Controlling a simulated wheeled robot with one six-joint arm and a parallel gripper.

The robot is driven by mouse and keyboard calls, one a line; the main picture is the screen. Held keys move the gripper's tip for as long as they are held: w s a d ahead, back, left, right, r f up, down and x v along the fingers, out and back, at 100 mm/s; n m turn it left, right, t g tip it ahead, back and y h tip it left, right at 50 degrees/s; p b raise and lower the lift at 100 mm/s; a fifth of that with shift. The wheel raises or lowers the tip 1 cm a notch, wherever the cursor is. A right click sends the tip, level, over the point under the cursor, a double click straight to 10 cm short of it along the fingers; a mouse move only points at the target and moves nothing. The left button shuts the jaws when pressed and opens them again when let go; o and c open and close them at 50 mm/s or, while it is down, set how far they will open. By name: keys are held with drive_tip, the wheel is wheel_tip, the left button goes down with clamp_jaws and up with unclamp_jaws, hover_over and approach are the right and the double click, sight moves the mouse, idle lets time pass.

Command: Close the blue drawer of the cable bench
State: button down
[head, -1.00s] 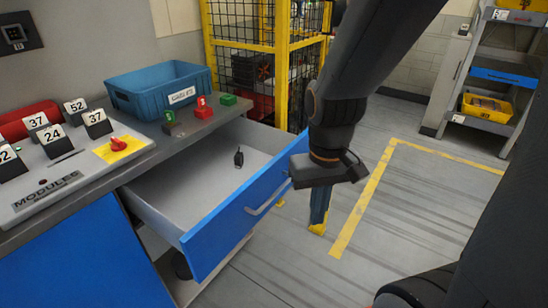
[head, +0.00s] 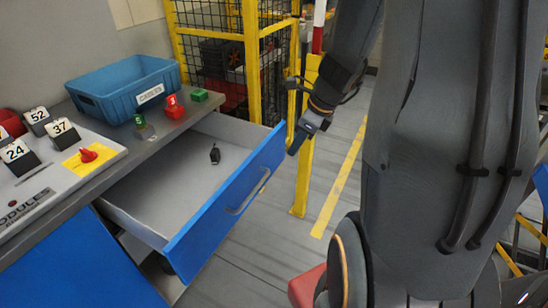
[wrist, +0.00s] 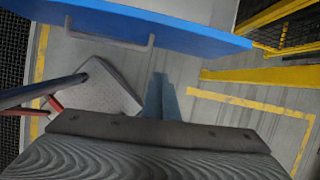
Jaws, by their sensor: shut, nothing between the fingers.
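The blue drawer (head: 222,212) of the cable bench stands pulled out in the head view. Its blue front, grey handle (head: 246,196) and pale inside show, with a small dark object (head: 215,154) lying in it. In the wrist view the drawer front (wrist: 200,38) crosses the top, with its handle (wrist: 110,40) on the near face. My gripper (head: 296,146) is shut and empty, just right of the front's far end in the head view. Its fingers also show in the wrist view (wrist: 161,97), below the drawer front. I cannot tell whether they touch it.
On the bench top (head: 150,152) are a blue bin (head: 125,92), green and red blocks (head: 174,108), and a panel with number cards and a red knob. A yellow mesh cage (head: 255,75) and a yellow post (head: 303,185) stand behind.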

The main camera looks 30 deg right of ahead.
drive_tip(key=shift+m, duration=0.5)
drive_tip(key=shift+w+a+f+b, duration=0.15)
drive_tip(key=shift+w+a+f, duration=0.5)
drive_tip(key=shift+w+f, duration=0.7)
drive_tip(key=shift+w+a+f+b, duration=0.2)
drive_tip(key=shift+w+a+f, duration=0.55)
drive_tip(key=shift+f, duration=0.95)
drive_tip(key=shift+w+a+f+b, duration=0.15)
drive_tip(key=shift+w+a+f, duration=0.4)
drive_tip(key=shift+w+f, duration=0.8)
drive_tip(key=shift+s+f, duration=0.2)
drive_tip(key=shift+f, duration=0.05)
